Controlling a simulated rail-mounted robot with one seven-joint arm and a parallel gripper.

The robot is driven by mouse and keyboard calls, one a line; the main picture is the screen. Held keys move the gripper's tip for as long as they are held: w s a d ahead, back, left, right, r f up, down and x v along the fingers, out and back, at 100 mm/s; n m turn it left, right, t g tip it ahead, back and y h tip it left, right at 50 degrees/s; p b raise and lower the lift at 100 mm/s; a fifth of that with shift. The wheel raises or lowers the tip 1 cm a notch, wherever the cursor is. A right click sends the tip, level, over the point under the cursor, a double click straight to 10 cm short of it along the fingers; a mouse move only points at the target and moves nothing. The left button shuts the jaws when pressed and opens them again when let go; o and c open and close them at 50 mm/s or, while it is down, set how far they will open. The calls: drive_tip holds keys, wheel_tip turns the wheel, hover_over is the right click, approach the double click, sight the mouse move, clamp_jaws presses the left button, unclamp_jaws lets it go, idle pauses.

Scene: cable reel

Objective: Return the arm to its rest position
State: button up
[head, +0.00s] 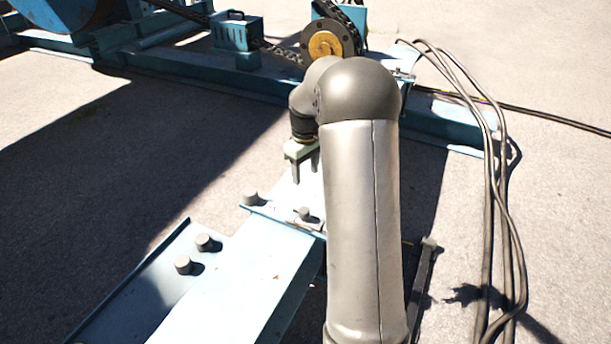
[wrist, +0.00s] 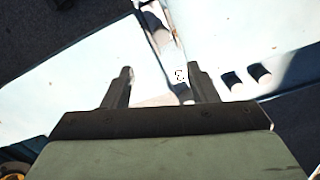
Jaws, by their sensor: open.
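My arm reaches forward over the light-blue beam (head: 245,275) in the head view, with its grey links hiding part of the frame behind it. My gripper (head: 297,178) hangs at the end of the arm, pointing down above the far part of the beam. In the wrist view my gripper (wrist: 160,80) shows two dark fingers well apart, with nothing between them but the pale surface below. The fingertips' exact height above the beam cannot be told.
Grey round knobs (head: 183,264) stand on the beam's side plate. A yellow-centred wheel with a chain (head: 325,46) and a blue box (head: 236,33) sit on the blue frame behind. Loose cables (head: 487,190) hang at the right. Open concrete (head: 570,200) lies to the far right.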

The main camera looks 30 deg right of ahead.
idle(0.4)
drive_tip(key=s+a+r+m+p, duration=0.1)
drive_tip(key=s+a+r+p, duration=0.55)
drive_tip(key=r, duration=0.25)
drive_tip(key=s+a+r+p, duration=0.5)
drive_tip(key=a+r, duration=0.2)
drive_tip(key=r, duration=0.2)
drive_tip(key=s+a+r+m+p, duration=0.1)
drive_tip(key=s+a+r+p, duration=0.2)
drive_tip(key=s, duration=0.6)
drive_tip(key=s+a+r+p, duration=0.4)
drive_tip(key=s+a+p, duration=0.1)
drive_tip(key=s, duration=0.3)
drive_tip(key=shift+s+m, duration=0.35)
drive_tip(key=shift+m, duration=0.05)
